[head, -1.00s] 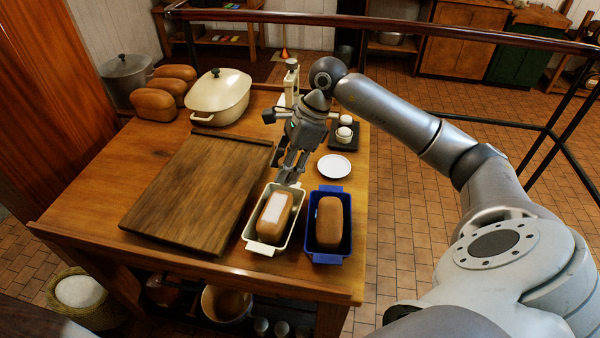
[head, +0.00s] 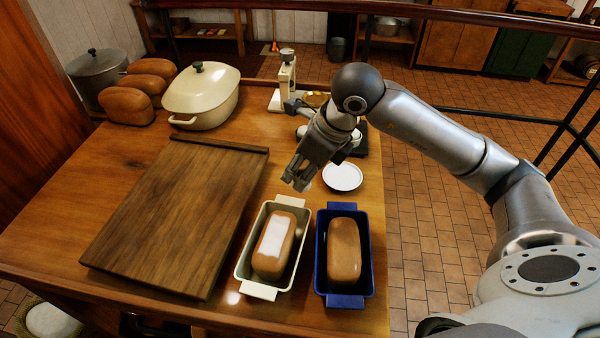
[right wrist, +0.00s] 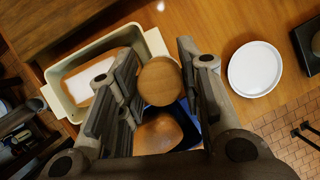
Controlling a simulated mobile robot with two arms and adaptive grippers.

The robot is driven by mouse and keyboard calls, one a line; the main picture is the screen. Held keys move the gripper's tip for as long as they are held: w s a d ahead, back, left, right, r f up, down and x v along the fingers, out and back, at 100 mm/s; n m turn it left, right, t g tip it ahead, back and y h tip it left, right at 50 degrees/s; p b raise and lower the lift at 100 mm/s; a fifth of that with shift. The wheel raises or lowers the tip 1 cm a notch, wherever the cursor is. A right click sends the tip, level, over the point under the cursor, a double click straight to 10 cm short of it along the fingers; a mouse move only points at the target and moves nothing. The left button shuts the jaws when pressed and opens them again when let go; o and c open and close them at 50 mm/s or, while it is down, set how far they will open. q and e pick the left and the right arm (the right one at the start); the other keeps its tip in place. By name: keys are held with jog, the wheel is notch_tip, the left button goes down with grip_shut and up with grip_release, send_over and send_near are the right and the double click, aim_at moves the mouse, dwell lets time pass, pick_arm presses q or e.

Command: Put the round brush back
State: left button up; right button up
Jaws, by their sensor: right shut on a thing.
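The round brush (right wrist: 160,80) shows in the right wrist view as a round wooden top between my right fingers. My right gripper (head: 300,183) is shut on it and holds it above the table, behind the loaf tins. In the head view the fingers mostly hide the brush; only a pale bit shows at the fingertips. A white plate (head: 342,176) lies just right of the gripper and looks empty; it also shows in the right wrist view (right wrist: 255,68). My left gripper is not in view.
A cream tin (head: 243,272) holds a loaf with a white patch on top (head: 275,240). A blue tin (head: 345,301) holds a plain loaf (head: 344,250). A wooden board (head: 180,220) lies left. A cream pot (head: 202,97) and a scale (head: 287,78) stand behind.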

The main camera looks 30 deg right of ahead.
jog(key=w+d+f+p, duration=0.1)
jog(key=w+f, duration=0.2)
jog(key=w+d+f+p, duration=0.1)
jog(key=w+d+f, duration=0.1)
jog(key=w+f, duration=0.1)
jog(key=w+d+f+p, duration=0.1)
jog(key=w+f, duration=0.1)
jog(key=w, duration=0.3)
jog(key=shift+w+d+f+p, duration=0.2)
jog(key=shift+d+f+p, duration=0.2)
jog(key=shift+w+d+f, duration=0.15)
jog(key=shift+w+f, duration=0.1)
jog(key=shift+f, duration=0.2)
notch_tip(320, 180, down, 2)
jog(key=shift+f+p, duration=0.1)
jog(key=shift+p, duration=0.8)
jog(key=shift+f, duration=0.4)
